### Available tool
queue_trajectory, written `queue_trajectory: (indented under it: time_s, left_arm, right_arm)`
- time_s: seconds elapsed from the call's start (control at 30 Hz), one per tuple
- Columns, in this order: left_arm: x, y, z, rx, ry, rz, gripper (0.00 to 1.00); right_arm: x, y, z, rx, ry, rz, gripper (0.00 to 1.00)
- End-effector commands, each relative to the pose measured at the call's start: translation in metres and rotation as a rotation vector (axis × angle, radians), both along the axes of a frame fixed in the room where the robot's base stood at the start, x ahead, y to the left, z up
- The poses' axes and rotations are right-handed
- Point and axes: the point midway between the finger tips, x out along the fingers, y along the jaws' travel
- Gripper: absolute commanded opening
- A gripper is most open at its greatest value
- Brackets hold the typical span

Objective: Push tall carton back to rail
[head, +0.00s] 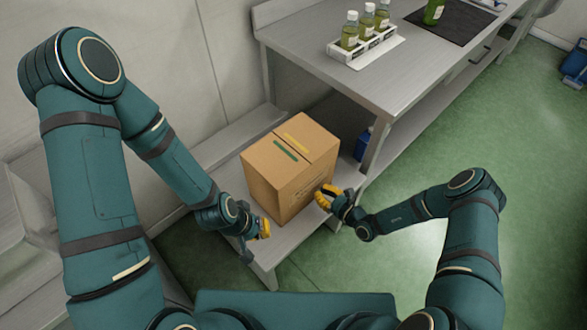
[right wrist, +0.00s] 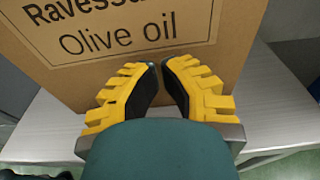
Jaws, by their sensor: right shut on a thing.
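The tall carton (head: 290,165) is a brown cardboard box with a green and a yellow strip on top, upright on a low grey bench (head: 283,240). Its printed face, reading "Olive oil", fills the top of the right wrist view (right wrist: 150,75). A grey raised ledge along the wall behind it (head: 235,138) may be the rail; the carton hides part of it. My right gripper (head: 326,196) is at the carton's printed face, its yellow fingers close together in the right wrist view (right wrist: 162,68). My left gripper (head: 264,228) is beside the carton's near left side; its fingers are partly hidden.
A taller steel table (head: 335,85) stands behind and to the right, with a white rack (head: 365,48) of oil bottles and a dark mat (head: 455,20). A blue object (head: 362,145) is under it. Green floor (head: 400,270) is open at the right.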

Motion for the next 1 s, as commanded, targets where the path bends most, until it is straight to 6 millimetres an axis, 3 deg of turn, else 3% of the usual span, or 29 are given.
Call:
queue_trajectory:
  time_s: [0.57,1.0]
  left_arm:
    - [0.000,0.000,0.000,0.000,0.000,0.000,0.00]
    - [0.000,0.000,-0.005,0.000,0.000,0.000,0.00]
  right_arm:
    - [0.000,0.000,0.000,0.000,0.000,0.000,0.00]
    - [0.014,0.014,-0.001,0.000,0.000,0.000,0.00]
